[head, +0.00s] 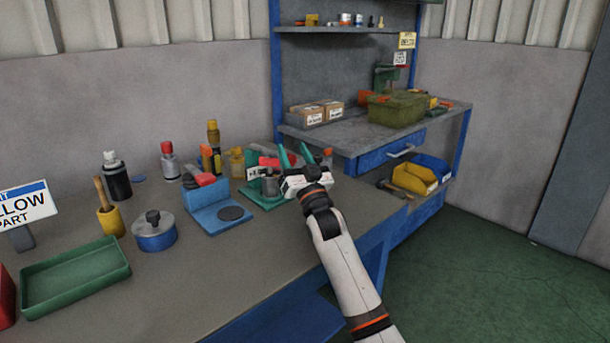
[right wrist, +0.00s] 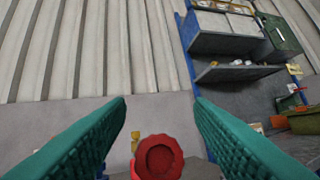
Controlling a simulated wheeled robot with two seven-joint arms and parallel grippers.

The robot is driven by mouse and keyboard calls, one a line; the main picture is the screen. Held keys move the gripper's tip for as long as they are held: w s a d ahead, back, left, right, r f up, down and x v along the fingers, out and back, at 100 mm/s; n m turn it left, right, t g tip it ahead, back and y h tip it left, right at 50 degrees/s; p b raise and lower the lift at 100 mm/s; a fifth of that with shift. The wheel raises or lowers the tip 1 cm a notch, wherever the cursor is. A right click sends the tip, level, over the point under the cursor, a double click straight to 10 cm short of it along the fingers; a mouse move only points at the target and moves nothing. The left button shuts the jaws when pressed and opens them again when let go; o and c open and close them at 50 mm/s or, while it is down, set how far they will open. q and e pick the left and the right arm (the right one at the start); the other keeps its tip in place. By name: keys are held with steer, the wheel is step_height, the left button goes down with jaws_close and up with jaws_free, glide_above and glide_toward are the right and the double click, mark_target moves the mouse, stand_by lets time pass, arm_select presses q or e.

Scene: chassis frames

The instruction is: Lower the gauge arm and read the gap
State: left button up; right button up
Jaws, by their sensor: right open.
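My right gripper (head: 294,156) is open, its two teal fingers spread at the back of the bench. In the right wrist view, a red ribbed knob (right wrist: 158,158) shows low between the spread fingers (right wrist: 160,108), with no visible contact. A blue stand (head: 212,207) with a red-tipped arm (head: 205,179) and a dark round pad stands left of the gripper. A green stand (head: 262,197) with a red part (head: 268,162) is just beside the gripper and partly hidden by it. I cannot tell which stand carries the knob. My left gripper is not in view.
A green tray (head: 75,278), a blue round tin (head: 154,232) and a yellow pot (head: 110,220) stand at the left. Several bottles (head: 169,160) line the back. A second bench (head: 350,138) holds an olive box (head: 396,108). The near bench front is clear.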

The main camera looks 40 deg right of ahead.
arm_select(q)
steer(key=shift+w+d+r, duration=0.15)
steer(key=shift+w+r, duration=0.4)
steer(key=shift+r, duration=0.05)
arm_select(e)
steer(key=v, duration=0.9)
steer(key=shift+s, duration=0.35)
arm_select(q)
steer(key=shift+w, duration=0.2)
arm_select(e)
steer(key=shift+f, duration=0.1)
